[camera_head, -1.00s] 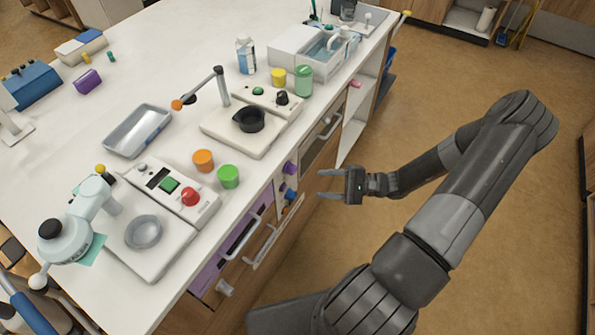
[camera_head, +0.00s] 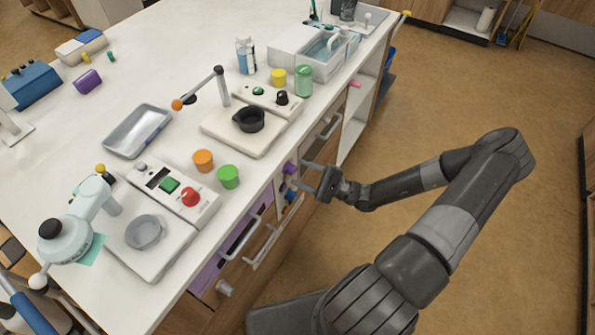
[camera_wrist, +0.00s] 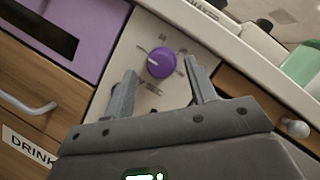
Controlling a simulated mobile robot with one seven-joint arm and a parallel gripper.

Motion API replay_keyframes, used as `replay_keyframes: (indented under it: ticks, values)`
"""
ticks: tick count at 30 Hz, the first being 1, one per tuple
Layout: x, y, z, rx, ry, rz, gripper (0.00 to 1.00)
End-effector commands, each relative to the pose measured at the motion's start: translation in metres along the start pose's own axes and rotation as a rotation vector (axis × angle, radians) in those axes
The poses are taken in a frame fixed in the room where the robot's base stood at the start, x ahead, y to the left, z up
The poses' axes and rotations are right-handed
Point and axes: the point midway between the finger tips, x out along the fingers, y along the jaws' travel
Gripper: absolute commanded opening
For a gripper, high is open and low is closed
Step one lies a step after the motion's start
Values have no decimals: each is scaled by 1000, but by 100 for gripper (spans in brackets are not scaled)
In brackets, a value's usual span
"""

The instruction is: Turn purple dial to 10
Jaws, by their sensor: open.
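The purple dial (camera_wrist: 160,63) is a round knob with a pale pointer mark, on a light panel with small markings around it. The markings are too small to read. In the head view the purple dial (camera_head: 290,167) is the top knob on the counter's front face. My gripper (camera_wrist: 160,85) is open in the wrist view, with one finger to each side of the dial and slightly short of it. The dial does not look gripped. In the head view my gripper (camera_head: 299,176) is in front of the panel, its fingers pointing at the knobs.
A blue knob (camera_head: 291,195) sits below the purple dial. A purple-fronted unit (camera_head: 233,245) with a handle is to the left. The counter (camera_head: 190,60) above holds a white device with a red knob (camera_head: 190,197) and orange and green cylinders. The floor at right is clear.

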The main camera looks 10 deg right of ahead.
Motion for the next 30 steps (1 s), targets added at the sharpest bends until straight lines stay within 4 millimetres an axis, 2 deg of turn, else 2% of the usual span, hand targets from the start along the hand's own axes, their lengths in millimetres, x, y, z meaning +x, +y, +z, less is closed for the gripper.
replay_keyframes:
  ticks: [3, 6, 15, 30]
  values:
    - [14, 0, 0, 0, -1, 0, 52]
    - [20, 0, 0, 1, 0, 0, 52]
    - [23, 0, 0, 0, 0, 0, 52]
    - [22, 0, 0, 0, 1, 0, 12]
